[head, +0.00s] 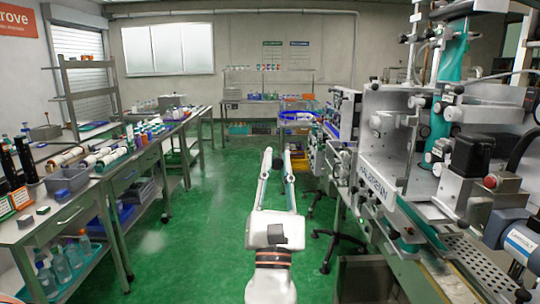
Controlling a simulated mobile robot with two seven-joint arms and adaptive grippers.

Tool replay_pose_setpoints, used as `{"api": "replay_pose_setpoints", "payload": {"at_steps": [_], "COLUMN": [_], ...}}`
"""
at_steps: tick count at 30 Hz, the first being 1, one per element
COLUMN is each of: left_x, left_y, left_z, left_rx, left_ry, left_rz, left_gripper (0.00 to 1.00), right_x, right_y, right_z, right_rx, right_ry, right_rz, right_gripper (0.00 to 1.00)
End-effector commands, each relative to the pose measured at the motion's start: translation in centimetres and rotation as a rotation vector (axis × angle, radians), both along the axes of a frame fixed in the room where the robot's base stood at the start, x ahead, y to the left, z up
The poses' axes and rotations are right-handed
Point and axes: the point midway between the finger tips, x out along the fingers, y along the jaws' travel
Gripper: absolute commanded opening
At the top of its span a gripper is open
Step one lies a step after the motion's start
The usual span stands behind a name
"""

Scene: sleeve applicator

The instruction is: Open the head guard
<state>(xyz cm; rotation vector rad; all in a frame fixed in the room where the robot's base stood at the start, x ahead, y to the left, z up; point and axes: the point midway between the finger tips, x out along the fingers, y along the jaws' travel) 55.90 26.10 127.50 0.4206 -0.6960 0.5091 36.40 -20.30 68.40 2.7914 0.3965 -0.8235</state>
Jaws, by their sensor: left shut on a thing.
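The sleeve applicator (385,150) is a large grey metal machine filling the right side of the head view. A teal column (450,75) rises in its upper part. I cannot pick out the head guard for certain. My left gripper (277,158) reaches forward from the bottom centre, left of the machine. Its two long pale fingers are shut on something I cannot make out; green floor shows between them. Their tips appear apart from the machine's near body. My right gripper is not in view.
A long workbench (60,222) with bottles, bins and tools runs along the left. Green floor (190,235) is open between it and the machine. Black stool legs (336,242) stand right of my gripper. A back bench (245,102) holds small containers.

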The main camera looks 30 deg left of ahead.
Motion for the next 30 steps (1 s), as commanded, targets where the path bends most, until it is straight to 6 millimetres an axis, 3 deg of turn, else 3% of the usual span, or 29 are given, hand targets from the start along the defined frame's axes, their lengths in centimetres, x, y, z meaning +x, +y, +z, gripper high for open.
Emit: {"api": "replay_pose_setpoints", "payload": {"at_steps": [9,22,23,24,30], "left_x": [-1.9,-2.0,-2.0,-2.0,-2.0], "left_y": [-1.7,-1.9,-1.9,-1.9,-1.9], "left_z": [0.2,0.1,0.1,0.1,0.1], "left_rx": [0.001,0.001,0.001,0.002,0.002], "left_ry": [-0.003,-0.003,-0.003,-0.002,-0.001], "left_rz": [0.077,0.082,0.082,0.082,0.081], "left_gripper": [0.0,0.0,0.22,0.32,0.34], "right_x": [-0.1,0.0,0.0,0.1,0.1], "right_y": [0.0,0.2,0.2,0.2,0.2], "right_z": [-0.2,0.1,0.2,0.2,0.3], "right_rx": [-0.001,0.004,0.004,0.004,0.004], "right_ry": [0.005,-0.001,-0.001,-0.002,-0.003], "right_rz": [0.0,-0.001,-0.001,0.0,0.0], "right_gripper": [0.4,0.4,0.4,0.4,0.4]}}
